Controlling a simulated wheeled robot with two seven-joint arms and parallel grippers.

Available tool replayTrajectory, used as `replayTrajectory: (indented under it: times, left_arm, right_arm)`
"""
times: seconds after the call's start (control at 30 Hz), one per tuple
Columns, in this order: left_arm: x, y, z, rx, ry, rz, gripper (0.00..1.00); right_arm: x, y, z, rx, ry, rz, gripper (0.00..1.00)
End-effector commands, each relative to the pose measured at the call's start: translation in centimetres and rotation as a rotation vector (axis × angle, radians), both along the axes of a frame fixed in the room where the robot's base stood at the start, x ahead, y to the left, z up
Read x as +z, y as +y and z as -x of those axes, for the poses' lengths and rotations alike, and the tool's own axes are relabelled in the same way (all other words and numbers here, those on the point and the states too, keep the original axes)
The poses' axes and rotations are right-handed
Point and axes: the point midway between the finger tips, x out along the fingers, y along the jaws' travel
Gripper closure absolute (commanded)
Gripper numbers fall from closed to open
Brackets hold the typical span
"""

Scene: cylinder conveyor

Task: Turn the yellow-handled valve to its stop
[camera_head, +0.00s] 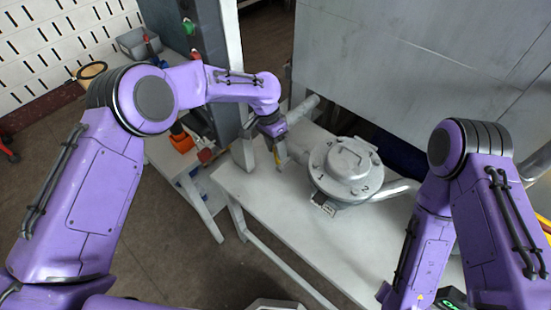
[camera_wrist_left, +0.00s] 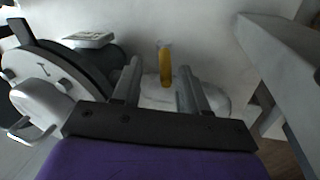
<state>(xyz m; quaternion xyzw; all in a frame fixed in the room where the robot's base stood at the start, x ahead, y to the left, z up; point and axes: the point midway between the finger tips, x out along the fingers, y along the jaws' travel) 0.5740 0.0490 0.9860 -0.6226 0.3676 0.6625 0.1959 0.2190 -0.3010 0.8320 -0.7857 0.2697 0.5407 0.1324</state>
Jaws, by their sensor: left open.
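The valve's yellow handle (camera_wrist_left: 166,66) stands as a narrow upright bar in the left wrist view, on a pale round base (camera_wrist_left: 155,97). My left gripper (camera_wrist_left: 160,70) is open, with one finger on each side of the handle as seen there. I cannot tell whether either finger touches it. In the head view my left gripper (camera_head: 274,136) is over the far left part of the white table, and a little of the yellow handle (camera_head: 277,158) shows just below it. My wrist hides the rest of the valve. My right gripper is out of view; only its arm shows.
A grey round metal housing (camera_head: 345,172) with bolts and a pipe stands on the white table (camera_head: 265,205), right of the valve. A grey panel (camera_head: 425,60) rises behind. A grey post stands left of the valve, near a side bench with an orange item (camera_head: 181,141).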

Motion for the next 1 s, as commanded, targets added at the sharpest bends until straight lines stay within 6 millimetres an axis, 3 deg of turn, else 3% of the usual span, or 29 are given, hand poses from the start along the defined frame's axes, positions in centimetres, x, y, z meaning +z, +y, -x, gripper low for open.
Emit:
replayTrajectory:
  times: [0.27,0.4,0.6,0.73,1.0]
  left_arm:
    - [6.5,-0.4,5.1,-0.002,-0.003,0.0,0.57]
    - [8.0,-0.7,8.8,-0.002,-0.001,0.0,0.57]
    - [9.7,-1.1,12.7,0.0,-0.001,-0.001,0.57]
    - [10.1,-1.2,13.8,0.001,0.0,0.001,0.57]
    - [10.2,-1.2,14.0,0.001,0.0,0.001,0.57]
  right_arm:
    - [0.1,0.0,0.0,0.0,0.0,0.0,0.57]
    - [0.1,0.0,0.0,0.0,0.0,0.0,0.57]
    - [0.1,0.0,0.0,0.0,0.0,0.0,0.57]
    - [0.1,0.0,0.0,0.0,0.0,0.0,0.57]
    - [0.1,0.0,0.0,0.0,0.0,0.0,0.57]
